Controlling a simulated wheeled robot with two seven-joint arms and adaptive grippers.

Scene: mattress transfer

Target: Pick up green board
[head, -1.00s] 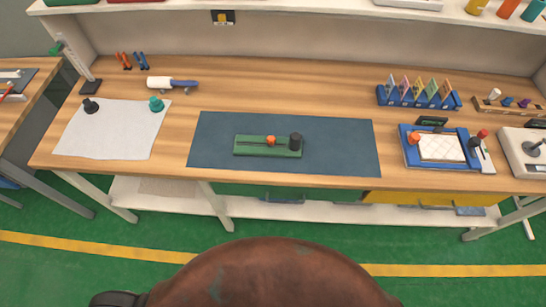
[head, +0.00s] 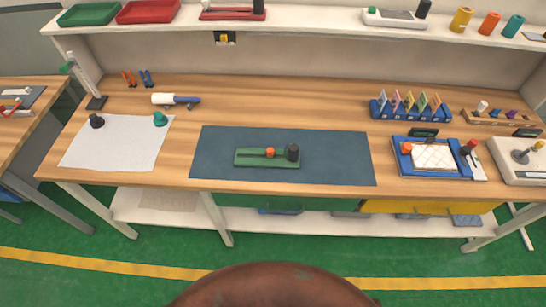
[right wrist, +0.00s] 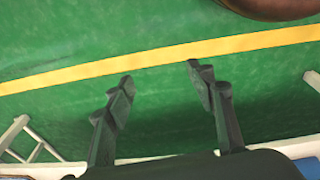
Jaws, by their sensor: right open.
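The green board (head: 250,161) lies flat on the dark blue mat (head: 340,150) in the middle of the wooden bench. It carries an orange knob (head: 270,152) and a black cylinder (head: 293,152) toward its right end. Neither gripper shows in the head view. My right gripper (right wrist: 158,78) shows in the right wrist view with its two fingers well apart and nothing between them. Green floor and a yellow line lie behind it. The board does not show in that view. My left gripper is out of view.
A white cloth (head: 115,148) with two knobs lies left of the mat. A white roller (head: 165,99) lies behind it. A blue tray (head: 403,170) and a blue card rack (head: 385,112) stand at the right. A shelf (head: 310,20) runs above the back.

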